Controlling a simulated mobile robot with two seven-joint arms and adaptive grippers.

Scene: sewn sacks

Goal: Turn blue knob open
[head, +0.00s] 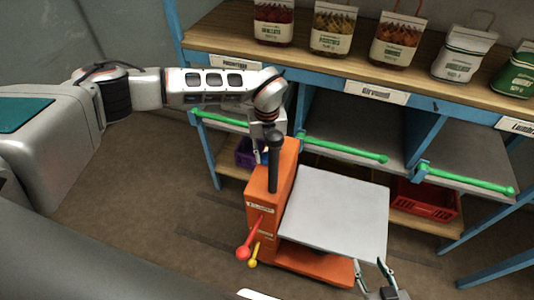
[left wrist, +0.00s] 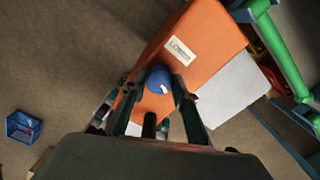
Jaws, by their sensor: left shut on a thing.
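The blue knob (left wrist: 159,80) is on the orange sack machine (left wrist: 200,35), between the fingertips of my left gripper (left wrist: 157,86) in the left wrist view. The fingers are closed on the knob from both sides. In the head view my left gripper (head: 262,152) is at the top of the orange machine (head: 262,185), behind a dark upright post (head: 274,165). The knob is hidden there. My right gripper (head: 372,281) shows at the bottom of the head view, its two fingers apart and nothing between them.
The machine has a grey plate (head: 335,210), a red-tipped lever (head: 243,252) and a yellow-tipped lever (head: 253,262). Behind it stands a blue-framed shelf with several sacks on its wooden top (head: 225,38), green rails (head: 345,148) and a red crate (head: 425,200).

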